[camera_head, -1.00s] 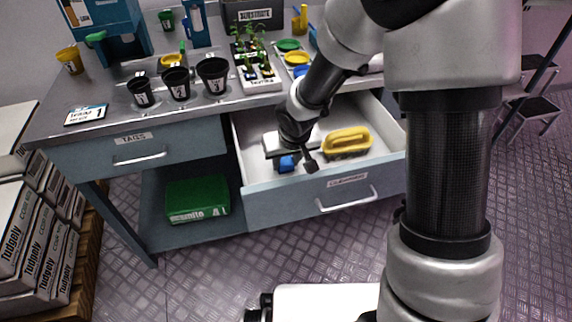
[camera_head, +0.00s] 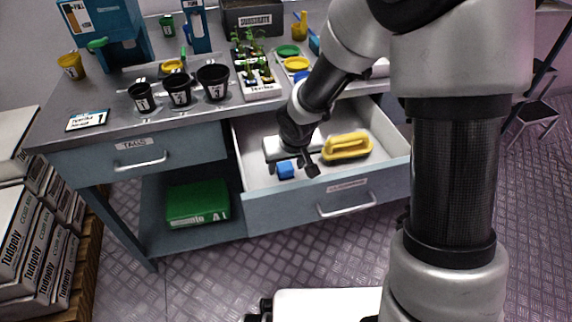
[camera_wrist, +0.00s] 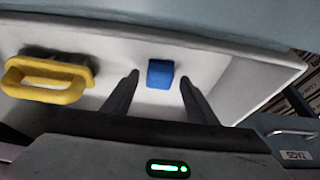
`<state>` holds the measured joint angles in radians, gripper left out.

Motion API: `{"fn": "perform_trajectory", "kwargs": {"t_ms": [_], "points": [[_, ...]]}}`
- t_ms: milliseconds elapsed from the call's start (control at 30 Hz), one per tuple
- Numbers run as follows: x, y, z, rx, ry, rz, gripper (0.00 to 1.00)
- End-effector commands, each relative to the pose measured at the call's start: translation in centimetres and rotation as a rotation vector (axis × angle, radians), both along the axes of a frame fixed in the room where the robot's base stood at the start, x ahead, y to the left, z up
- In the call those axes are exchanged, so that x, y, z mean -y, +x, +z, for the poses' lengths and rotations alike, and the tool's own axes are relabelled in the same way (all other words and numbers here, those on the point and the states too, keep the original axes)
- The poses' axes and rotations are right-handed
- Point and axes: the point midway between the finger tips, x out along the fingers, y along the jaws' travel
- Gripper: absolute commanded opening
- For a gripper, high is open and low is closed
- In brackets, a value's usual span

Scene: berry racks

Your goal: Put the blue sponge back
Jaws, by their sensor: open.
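The blue sponge (camera_head: 285,169) is a small blue block lying on the floor of the open drawer labelled for cleaning (camera_head: 262,208), near its front left corner. In the wrist view the blue sponge (camera_wrist: 160,74) lies between and just beyond my fingertips. My gripper (camera_head: 303,164) is inside the drawer, just to the right of the sponge in the head view. In the wrist view my gripper (camera_wrist: 158,78) has its two fingers apart with nothing held. The sponge looks clear of both fingers.
The bench top (camera_head: 110,85) above carries black pots, seedlings and coloured dishes. The tags drawer (camera_head: 150,152) on the left is shut. A green box (camera_head: 195,203) sits on the shelf below.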

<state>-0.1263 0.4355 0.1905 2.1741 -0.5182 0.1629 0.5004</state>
Motion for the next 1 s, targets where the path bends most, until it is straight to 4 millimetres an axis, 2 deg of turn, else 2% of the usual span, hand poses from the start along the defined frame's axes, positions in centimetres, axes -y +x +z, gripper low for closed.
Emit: {"fn": "perform_trajectory", "kwargs": {"t_ms": [33,100,333,500,767,867,967,1000], "points": [[0.2,-0.3,1.6,0.003,-0.001,-0.002,0.52],[0.3,-0.9,3.1,0.004,0.001,-0.002,0.52],[0.9,-2.7,7.5,0.002,0.000,0.000,0.52],[1.1,-3.6,9.2,0.001,-0.001,0.000,0.52],[1.6,-3.9,10.2,0.007,-0.009,-0.006,0.52],[3.5,-4.4,12.7,0.027,-0.040,-0.036,0.52],[6.6,-5.9,16.8,0.056,-0.082,-0.091,0.52],[8.0,-7.0,18.5,0.065,-0.096,-0.118,0.52]]}}
